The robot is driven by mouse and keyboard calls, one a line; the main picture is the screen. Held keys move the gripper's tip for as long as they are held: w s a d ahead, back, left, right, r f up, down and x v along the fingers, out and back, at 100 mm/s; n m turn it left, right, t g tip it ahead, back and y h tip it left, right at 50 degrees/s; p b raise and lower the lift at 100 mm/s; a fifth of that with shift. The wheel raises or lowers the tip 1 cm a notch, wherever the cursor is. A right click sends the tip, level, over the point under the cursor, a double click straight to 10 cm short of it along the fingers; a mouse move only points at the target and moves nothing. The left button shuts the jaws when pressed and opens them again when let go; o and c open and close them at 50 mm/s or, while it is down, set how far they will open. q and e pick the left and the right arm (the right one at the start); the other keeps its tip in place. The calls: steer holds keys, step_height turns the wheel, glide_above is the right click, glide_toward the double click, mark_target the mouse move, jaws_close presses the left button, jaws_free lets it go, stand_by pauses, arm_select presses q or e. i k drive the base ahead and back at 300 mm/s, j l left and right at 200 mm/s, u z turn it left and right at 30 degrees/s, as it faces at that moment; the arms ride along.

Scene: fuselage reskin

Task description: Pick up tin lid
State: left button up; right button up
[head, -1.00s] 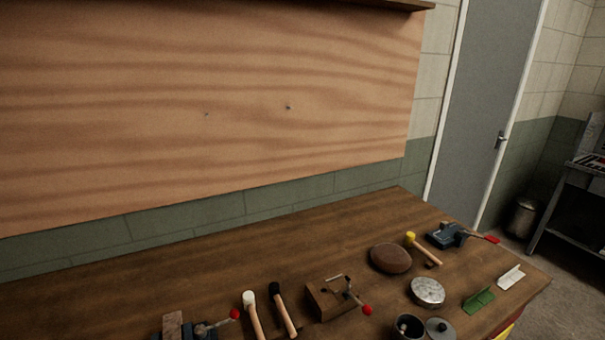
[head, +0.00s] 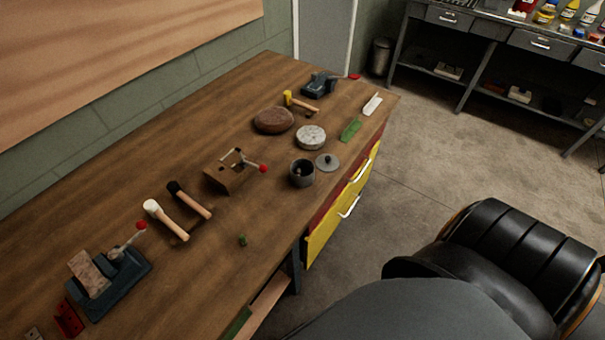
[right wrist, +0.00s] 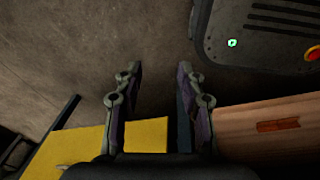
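The tin lid (head: 327,162) is a round grey disc with a small knob. It lies on the wooden workbench (head: 200,140) near its front edge, just right of an open dark tin (head: 302,173). My right gripper (right wrist: 157,75) shows in the right wrist view with its two fingers spread apart and nothing between them. Below it are the floor and the yellow drawer front, and the lid is not in that view. My left gripper is not seen in either view. No gripper shows near the lid in the head view.
A whitish round block (head: 311,137), a green piece (head: 350,130) and a brown leather pad (head: 274,120) lie near the lid. A wooden block with a red-knobbed lever (head: 230,172), mallets (head: 190,200) and a vise (head: 110,275) stand to the left. A yellow drawer (head: 335,220) is below.

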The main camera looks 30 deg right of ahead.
mark_target(324, 163)
steer(key=l+z, duration=0.75)
steer(key=l, duration=0.15)
steer(key=i+l+u, duration=0.15)
steer(key=l+u, duration=0.35)
steer(key=l, duration=0.65)
steer(key=l+u, duration=0.45)
steer(key=l, duration=0.65)
